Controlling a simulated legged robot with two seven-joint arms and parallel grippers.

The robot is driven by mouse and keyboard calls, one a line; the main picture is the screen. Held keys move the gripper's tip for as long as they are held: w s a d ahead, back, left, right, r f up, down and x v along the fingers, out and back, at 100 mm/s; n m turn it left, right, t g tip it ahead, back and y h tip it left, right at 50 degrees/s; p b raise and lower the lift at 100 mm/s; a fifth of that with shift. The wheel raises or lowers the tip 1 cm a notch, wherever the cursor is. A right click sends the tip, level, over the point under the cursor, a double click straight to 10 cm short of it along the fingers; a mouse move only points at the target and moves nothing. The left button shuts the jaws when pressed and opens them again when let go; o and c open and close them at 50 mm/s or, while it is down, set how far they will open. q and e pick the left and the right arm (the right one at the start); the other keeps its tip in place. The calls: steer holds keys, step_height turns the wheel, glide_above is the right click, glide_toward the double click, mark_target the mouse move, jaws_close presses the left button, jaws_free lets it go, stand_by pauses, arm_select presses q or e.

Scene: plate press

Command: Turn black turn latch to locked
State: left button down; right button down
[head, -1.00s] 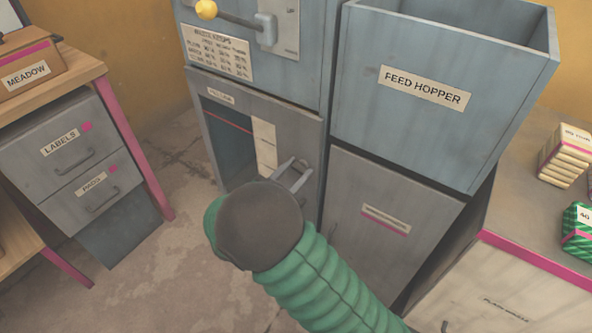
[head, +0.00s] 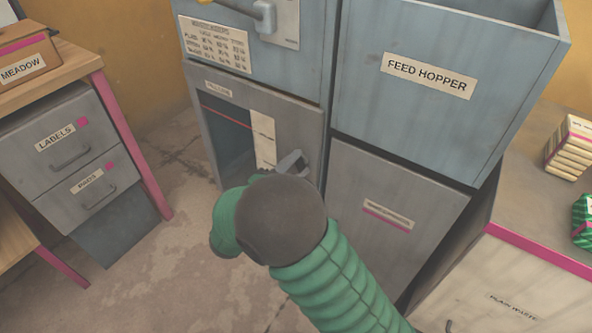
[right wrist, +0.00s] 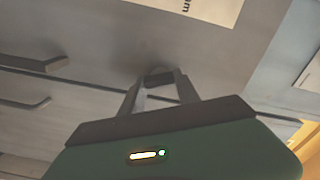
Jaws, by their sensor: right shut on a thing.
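My right gripper (head: 292,163) reaches the grey lower door panel (head: 290,122) of the press. In the right wrist view its two fingers (right wrist: 159,82) are shut on a small dark piece, the black turn latch (right wrist: 160,76), against the grey panel. In the head view my dark wrist and green arm cover most of the gripper, and I cannot make out the latch there. The latch's exact angle is hard to tell. My left gripper is not in view.
An open compartment (head: 228,140) with a red line sits left of the gripper. The feed hopper (head: 430,115) stands upper right. A drawer unit (head: 60,165) is at left, and a counter (head: 535,170) with packets is at right. Bare floor lies between drawers and press.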

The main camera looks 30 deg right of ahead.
steer(key=shift+s+f+m+b, duration=0.1)
steer(key=shift+f+m+b, duration=0.05)
steer(key=shift+m+b, duration=1)
steer(key=shift+s+f+m+b, duration=0.1)
steer(key=shift+m+b, duration=0.6)
steer(key=shift+m, duration=0.75)
steer(key=c, duration=0.9)
jaws_free()
steer(key=shift+d, duration=0.1)
steer(key=shift+w, duration=0.1)
